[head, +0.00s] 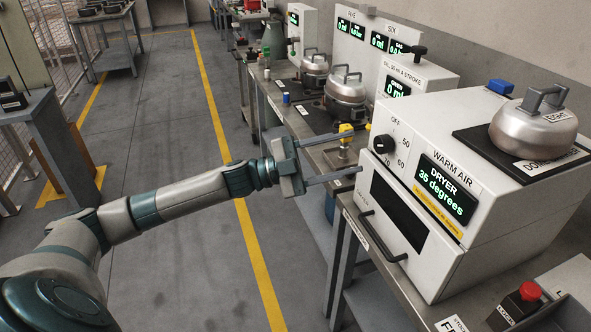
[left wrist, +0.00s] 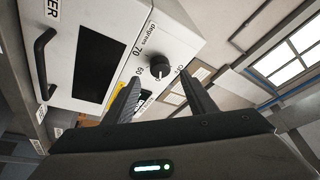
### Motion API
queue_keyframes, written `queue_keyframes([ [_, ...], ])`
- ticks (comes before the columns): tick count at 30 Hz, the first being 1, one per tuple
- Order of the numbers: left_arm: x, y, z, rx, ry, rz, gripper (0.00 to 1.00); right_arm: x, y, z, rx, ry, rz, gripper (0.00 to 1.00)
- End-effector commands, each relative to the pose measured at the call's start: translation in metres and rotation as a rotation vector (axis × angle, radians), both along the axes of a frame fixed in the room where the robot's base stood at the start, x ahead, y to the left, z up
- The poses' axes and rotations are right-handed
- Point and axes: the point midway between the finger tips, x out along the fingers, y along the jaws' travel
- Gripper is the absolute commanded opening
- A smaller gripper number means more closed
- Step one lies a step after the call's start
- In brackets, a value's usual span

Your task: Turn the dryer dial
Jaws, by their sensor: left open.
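The dryer (head: 455,215) is a white box with a green display reading "35 degrees". Its dial (head: 384,144) is a small black knob with a white mark, at the upper left of the front, with OFF, 50, 60 and 70 around it. My left gripper (head: 364,149) is open in front of the dial, its two fingers pointing at the panel, one above and one below the knob's level. In the left wrist view the dial (left wrist: 160,66) shows between the open fingertips (left wrist: 160,80). I cannot tell whether they touch it. My right gripper is out of view.
A black handle (head: 382,238) sticks out from the dryer door below the dial. A metal pot (head: 535,130) stands on top of the dryer. A red button (head: 530,291) is at the lower right. A yellow-topped part (head: 346,129) stands close behind the left fingers.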

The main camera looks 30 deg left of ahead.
Motion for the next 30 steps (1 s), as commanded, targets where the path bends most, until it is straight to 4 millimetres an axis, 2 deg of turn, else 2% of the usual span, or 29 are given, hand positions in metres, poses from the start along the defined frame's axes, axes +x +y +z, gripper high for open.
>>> queue_keyframes([
  [1, -0.005, 0.009, -0.008, 0.003, 0.004, 0.002, 0.51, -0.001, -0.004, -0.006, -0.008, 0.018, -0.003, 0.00],
  [16, -0.047, 0.068, -0.025, 0.001, 0.004, 0.002, 0.51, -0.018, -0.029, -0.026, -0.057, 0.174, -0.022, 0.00],
  [24, -0.058, 0.084, -0.028, 0.000, 0.001, 0.001, 0.51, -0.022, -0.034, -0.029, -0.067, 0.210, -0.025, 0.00],
  [30, -0.060, 0.087, -0.029, -0.001, 0.001, 0.000, 0.51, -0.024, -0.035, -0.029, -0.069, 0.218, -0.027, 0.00],
])
